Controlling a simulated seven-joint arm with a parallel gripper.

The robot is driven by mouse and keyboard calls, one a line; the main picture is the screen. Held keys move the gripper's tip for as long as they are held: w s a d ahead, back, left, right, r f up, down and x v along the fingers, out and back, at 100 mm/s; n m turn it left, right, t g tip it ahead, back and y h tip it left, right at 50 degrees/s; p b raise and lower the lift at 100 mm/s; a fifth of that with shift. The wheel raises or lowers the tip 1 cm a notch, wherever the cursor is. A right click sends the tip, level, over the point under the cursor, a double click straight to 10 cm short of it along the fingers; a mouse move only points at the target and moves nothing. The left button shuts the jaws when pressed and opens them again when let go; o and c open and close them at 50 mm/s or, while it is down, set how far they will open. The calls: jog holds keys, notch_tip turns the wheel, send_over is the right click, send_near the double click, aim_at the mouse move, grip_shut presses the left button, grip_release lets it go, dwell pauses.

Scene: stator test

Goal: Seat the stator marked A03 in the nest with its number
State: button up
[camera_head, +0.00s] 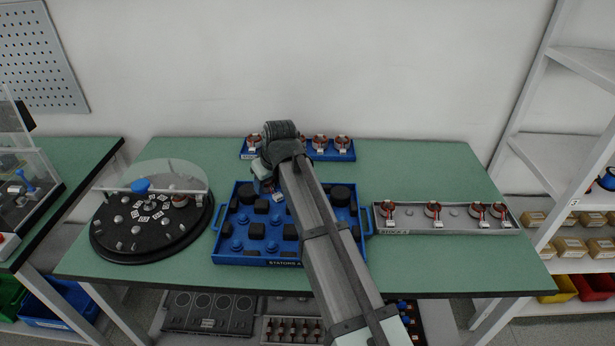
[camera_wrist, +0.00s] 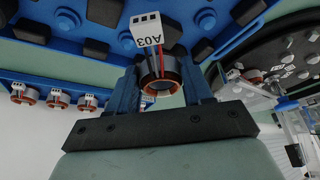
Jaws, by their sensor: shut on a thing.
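My gripper (camera_wrist: 162,88) is shut on a copper-wound stator (camera_wrist: 158,70), with one blue finger on each side of it. Its white connector (camera_wrist: 147,35) reads A03, and red and blue leads run to it. In the head view my gripper (camera_head: 267,184) is over the left part of the blue tray marked STATORS A (camera_head: 243,262); the arm hides part of that tray. I cannot tell whether the stator is clear of the tray. The round black turntable (camera_head: 128,252) at left carries several grey nests and white number cards, too small to read. One stator (camera_head: 180,199) sits on it.
A clear upright screen (camera_head: 150,175) crosses the turntable. A grey tray (camera_head: 386,222) at right and a blue tray (camera_head: 348,157) at the back hold several stators. Black blocks and blue posts stand in the front blue tray. Green table (camera_head: 420,265) is bare at front right.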

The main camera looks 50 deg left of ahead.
jog(key=s+a+n+g, duration=0.1)
jog(key=s+a, duration=0.3)
jog(key=s, duration=0.4)
jog(key=s+a+n, duration=0.1)
jog(key=s+a, duration=0.2)
jog(key=s, duration=0.4)
jog(key=m+t, duration=0.3)
jog(key=m, duration=0.5)
send_over(135, 228)
jog(key=shift+s+d+r+m+t+h, duration=0.2)
jog(key=shift+m+h, duration=0.15)
jog(key=shift+m, duration=0.15)
jog(key=shift+s+d+r+m+t+h, duration=0.1)
jog(key=shift+s+m+t+h, duration=0.1)
jog(key=shift+m+h, duration=0.25)
jog(key=shift+f, duration=0.25)
jog(key=shift+f, duration=2.2)
jog(key=shift+f, duration=1.35)
